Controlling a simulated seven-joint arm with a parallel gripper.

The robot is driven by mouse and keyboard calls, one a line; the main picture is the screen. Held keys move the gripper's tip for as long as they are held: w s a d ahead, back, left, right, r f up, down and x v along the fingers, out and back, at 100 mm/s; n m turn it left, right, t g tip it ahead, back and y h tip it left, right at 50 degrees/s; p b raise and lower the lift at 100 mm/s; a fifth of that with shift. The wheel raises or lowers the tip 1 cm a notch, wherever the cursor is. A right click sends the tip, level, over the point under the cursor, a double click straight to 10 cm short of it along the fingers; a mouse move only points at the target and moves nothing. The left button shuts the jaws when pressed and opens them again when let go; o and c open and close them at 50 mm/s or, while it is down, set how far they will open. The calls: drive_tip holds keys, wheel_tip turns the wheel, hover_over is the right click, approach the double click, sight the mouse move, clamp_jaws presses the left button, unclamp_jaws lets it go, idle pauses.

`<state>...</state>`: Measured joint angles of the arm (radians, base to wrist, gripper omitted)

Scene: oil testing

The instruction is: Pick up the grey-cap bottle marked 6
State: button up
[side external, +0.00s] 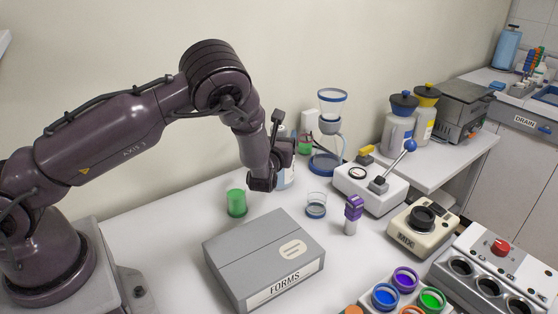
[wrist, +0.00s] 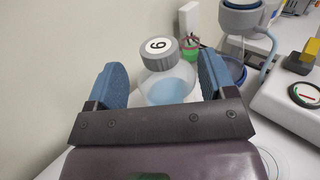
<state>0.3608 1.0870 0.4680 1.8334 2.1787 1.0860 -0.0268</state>
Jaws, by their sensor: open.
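The grey-cap bottle (wrist: 163,76) is a clear bottle with pale blue liquid, and its grey cap shows a white disc marked 6 in the wrist view. It stands upright on the bench. In the side view a part of the bottle (side external: 289,177) shows behind my gripper (side external: 264,184), which hides much of it. In the wrist view my gripper (wrist: 160,82) is open, with one blue finger pad to the left of the bottle and one to the right. I cannot tell whether either pad touches it.
A green cup (side external: 236,203) stands left of my gripper. A small glass beaker (side external: 316,206) stands to the right. A grey FORMS box (side external: 262,255) lies in front. A filter funnel stand (side external: 328,135) and a white device with a blue-knobbed lever (side external: 370,186) are further right.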

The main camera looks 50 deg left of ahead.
sight(278, 134)
drive_tip(key=x, duration=0.5)
drive_tip(key=shift+a+f, duration=0.15)
drive_tip(key=shift+f, duration=0.2)
drive_tip(key=shift+c, duration=0.4)
drive_tip(key=shift+r, duration=0.1)
clamp_jaws()
